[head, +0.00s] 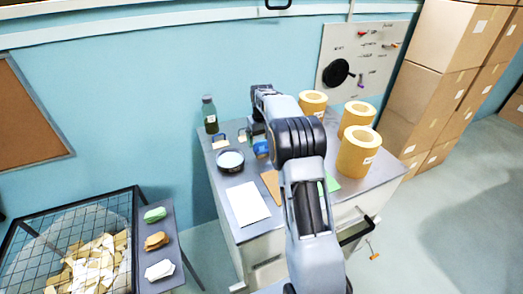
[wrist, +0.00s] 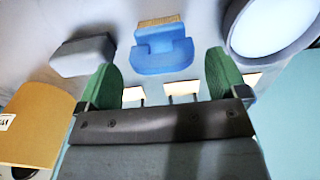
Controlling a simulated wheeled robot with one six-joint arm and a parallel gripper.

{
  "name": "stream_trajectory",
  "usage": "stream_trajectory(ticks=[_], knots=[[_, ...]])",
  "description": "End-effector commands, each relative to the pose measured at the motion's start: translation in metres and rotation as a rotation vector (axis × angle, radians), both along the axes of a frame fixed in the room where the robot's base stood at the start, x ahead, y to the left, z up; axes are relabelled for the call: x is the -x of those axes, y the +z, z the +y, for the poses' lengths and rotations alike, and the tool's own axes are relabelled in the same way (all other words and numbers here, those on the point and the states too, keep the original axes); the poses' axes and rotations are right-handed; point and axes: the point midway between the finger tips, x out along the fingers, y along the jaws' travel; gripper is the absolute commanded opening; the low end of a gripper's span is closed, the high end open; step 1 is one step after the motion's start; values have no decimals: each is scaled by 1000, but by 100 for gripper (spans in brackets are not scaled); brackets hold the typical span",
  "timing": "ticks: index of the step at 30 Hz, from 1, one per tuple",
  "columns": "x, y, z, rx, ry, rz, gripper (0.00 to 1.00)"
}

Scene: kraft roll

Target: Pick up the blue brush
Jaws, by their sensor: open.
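The blue brush (wrist: 162,52) lies on the grey table top in the wrist view, with its tan bristles at the upper side of the picture. In the head view a small part of the blue brush (head: 261,148) shows just left of my arm. My gripper (wrist: 163,80) is open, its two green fingers spread apart with nothing between them. The brush is just beyond the fingertips, roughly centred between them, and the gripper does not touch it visibly. In the head view my arm hides most of the gripper.
A round pan with pale contents (wrist: 275,25) is right of the brush in the wrist view; a grey block (wrist: 84,55) is left. On the table (head: 222,190) stand a bottle (head: 209,116), white paper (head: 247,202) and tan rolls (head: 357,152). A mesh bin (head: 70,222) stands at left.

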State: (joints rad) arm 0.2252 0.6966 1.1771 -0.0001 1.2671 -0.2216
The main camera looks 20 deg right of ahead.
Motion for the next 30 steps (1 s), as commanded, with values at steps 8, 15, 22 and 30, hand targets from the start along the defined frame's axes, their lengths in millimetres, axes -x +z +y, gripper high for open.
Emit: stream_trajectory(ticks=[8, 15, 22, 30], knots=[[-1, -35, 1, -1, 0, 3, 92], [-1, -46, 1, 0, 0, 0, 92], [-1, -46, 1, 0, 0, 0, 84], [-1, -46, 1, 0, 0, 1, 58]])
